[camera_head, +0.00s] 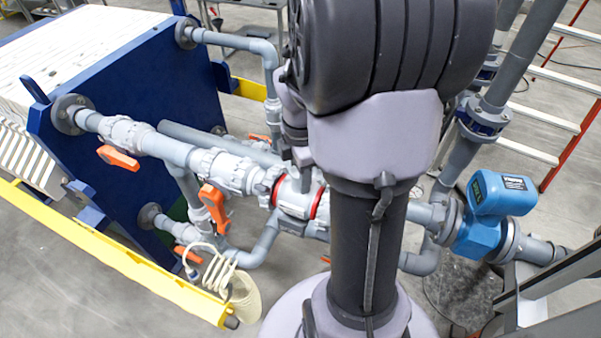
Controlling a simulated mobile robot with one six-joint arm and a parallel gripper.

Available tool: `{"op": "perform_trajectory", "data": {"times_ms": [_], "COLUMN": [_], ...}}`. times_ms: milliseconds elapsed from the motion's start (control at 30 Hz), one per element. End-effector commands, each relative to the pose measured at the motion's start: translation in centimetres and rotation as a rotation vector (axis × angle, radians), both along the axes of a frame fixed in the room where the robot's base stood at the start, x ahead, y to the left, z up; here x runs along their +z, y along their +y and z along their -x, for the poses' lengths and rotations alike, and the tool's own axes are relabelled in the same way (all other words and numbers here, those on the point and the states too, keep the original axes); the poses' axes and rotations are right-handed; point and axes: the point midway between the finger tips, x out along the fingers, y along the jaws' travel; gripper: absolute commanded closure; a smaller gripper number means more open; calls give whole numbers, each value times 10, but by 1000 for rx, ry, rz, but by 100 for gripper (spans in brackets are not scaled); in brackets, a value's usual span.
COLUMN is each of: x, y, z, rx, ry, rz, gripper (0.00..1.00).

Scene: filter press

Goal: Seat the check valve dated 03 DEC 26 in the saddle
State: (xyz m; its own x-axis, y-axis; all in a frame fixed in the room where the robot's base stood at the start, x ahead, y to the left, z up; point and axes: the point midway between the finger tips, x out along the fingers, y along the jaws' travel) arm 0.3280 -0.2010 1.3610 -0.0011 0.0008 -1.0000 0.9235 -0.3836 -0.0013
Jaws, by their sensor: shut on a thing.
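A grey-white check valve (297,198) with red rings at both ends sits in line with the grey pipe run, left of my arm. No date is readable on it. My gripper (302,167) reaches down from above and is shut on the valve's top; my arm hides most of the jaws. A grey support that looks like the saddle (312,231) shows just under the valve. I cannot tell whether the valve rests fully in it. My arm covers the right side of this spot.
Orange-handled valves (214,201) stand on the pipes to the left. A blue flow meter (486,220) is on the line at right. The blue filter press (120,190) and a yellow rail (110,253) are at left. A coiled hose (215,265) hangs below.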

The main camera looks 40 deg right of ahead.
Motion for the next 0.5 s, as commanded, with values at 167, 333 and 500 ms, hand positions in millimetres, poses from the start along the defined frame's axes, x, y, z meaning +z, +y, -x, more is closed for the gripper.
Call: {"op": "perform_trajectory", "data": {"times_ms": [167, 333, 500], "x": [1, 1, 1], "y": [0, 0, 0], "z": [0, 0, 0], "rx": [0, 0, 1], "ry": [-1, -1, 1], "rz": [0, 0, 0], "gripper": [50, 36, 36]}}
